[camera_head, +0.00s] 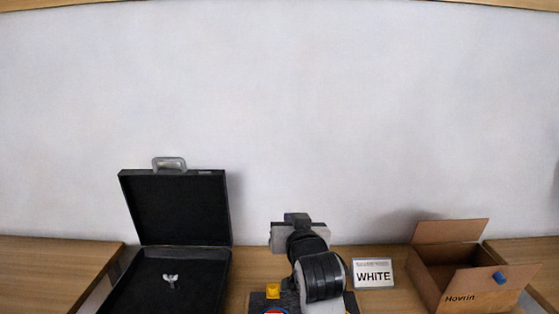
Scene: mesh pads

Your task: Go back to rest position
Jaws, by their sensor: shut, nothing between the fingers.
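My arm rises at the bottom middle of the head view, with dark round joints and a grey end. My gripper (297,219) is at its top, in front of the pale wall and above the table. It is shut and holds nothing. Its fingers are small and hard to make out. It is apart from the case and the box.
An open black case (182,208) stands at left with a small silvery winged item (171,281) inside. A sign reading WHITE (373,273) stands right of my arm. An open cardboard box (447,276) with a blue spot (499,277) is at right. A small yellow block (273,290) is beside my arm.

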